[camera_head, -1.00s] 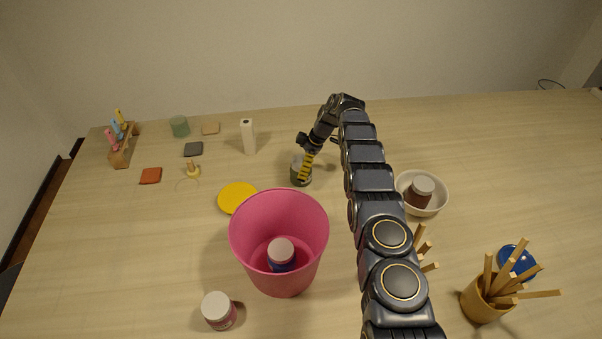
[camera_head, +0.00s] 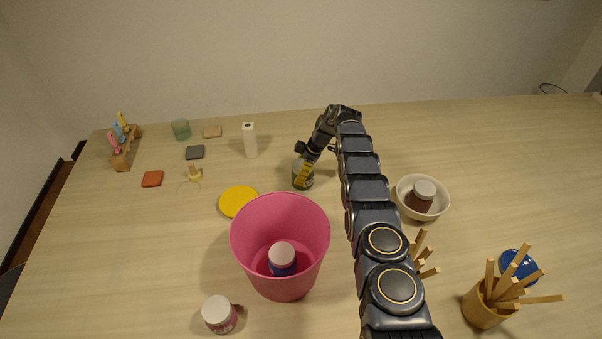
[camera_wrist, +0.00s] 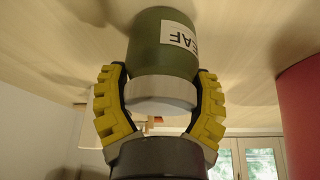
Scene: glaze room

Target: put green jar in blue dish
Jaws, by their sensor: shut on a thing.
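The green jar (camera_wrist: 165,45) has a pale lid (camera_wrist: 160,95) and a white label with dark letters. My gripper (camera_wrist: 161,88) is shut on it, with one yellow finger on each side near the lid. In the head view, the jar (camera_head: 298,180) is at mid-table behind the pink bucket, partly covered by my gripper (camera_head: 304,173). I cannot tell whether its base touches the table. The blue dish (camera_head: 513,259) lies at the right, partly hidden by sticks.
A pink bucket (camera_head: 254,250) holds a blue jar. A white bowl (camera_head: 402,191) holds a brown jar. A pot of sticks (camera_head: 478,307) stands before the blue dish. A yellow disc (camera_head: 238,201) and a white block (camera_head: 250,140) lie left of my gripper. The far right is clear.

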